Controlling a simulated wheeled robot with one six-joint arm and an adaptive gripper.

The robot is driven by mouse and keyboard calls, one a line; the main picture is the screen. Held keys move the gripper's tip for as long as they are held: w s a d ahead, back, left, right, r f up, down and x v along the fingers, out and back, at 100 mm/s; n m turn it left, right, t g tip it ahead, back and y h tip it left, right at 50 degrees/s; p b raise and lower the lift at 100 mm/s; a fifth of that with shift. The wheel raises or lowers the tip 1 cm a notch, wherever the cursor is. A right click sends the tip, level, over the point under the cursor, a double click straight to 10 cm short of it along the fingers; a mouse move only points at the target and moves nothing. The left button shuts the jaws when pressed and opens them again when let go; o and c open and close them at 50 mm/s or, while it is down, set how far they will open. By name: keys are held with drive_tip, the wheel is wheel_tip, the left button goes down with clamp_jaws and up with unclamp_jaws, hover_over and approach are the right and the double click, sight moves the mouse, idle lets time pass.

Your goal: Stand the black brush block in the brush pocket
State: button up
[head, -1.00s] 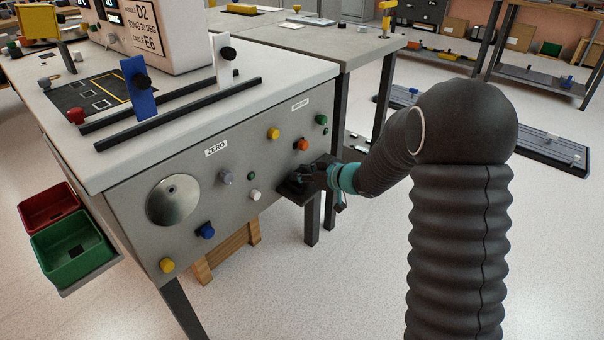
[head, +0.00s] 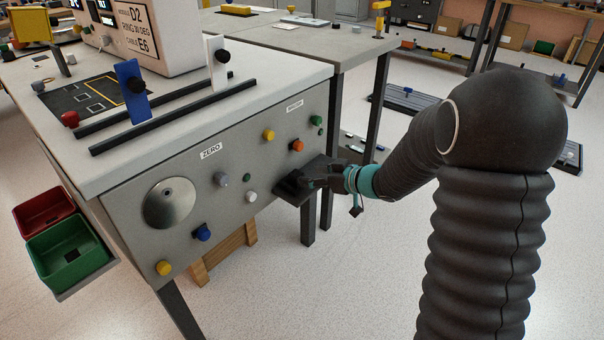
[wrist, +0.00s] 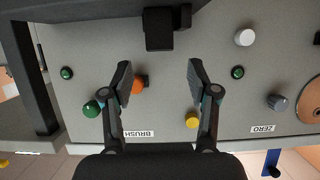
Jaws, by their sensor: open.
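The black brush block (wrist: 159,30) shows in the wrist view at the top centre, against the grey panel. It stands out from the dark ledge (wrist: 100,8), with a small black piece beside its base. Whether its base is seated in a pocket there I cannot tell, black on black. My gripper (wrist: 158,78) is open and empty, its fingers apart and short of the block. In the head view my gripper (head: 318,178) is beside the black ledge (head: 292,192) at the panel's right end, and the block is hard to separate from it.
A green knob (wrist: 91,109) is close to one finger in the wrist view.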

drive_tip(key=s+d+r+m+t+h, duration=0.25)
drive_tip(key=s+d+r+h, duration=0.2)
drive_tip(key=d+r, duration=0.3)
drive_tip(key=s+d+r+m+t+h, duration=0.2)
drive_tip(key=s+d+r+m+h, duration=0.2)
drive_tip(key=d+r+h, duration=0.4)
drive_tip(key=s+f+m+g+y, duration=0.1)
drive_tip(key=s+f+m+g, duration=0.1)
drive_tip(key=s, duration=1)
drive_tip(key=s+f+m+g+y, duration=0.1)
drive_tip(key=s+g, duration=0.4)
drive_tip(key=s, duration=0.8)
drive_tip(key=shift+s+a+f+m, duration=0.3)
drive_tip(key=shift+a+f+m, duration=0.15)
drive_tip(key=shift+f, duration=0.25)
drive_tip(key=shift+c, duration=0.5)
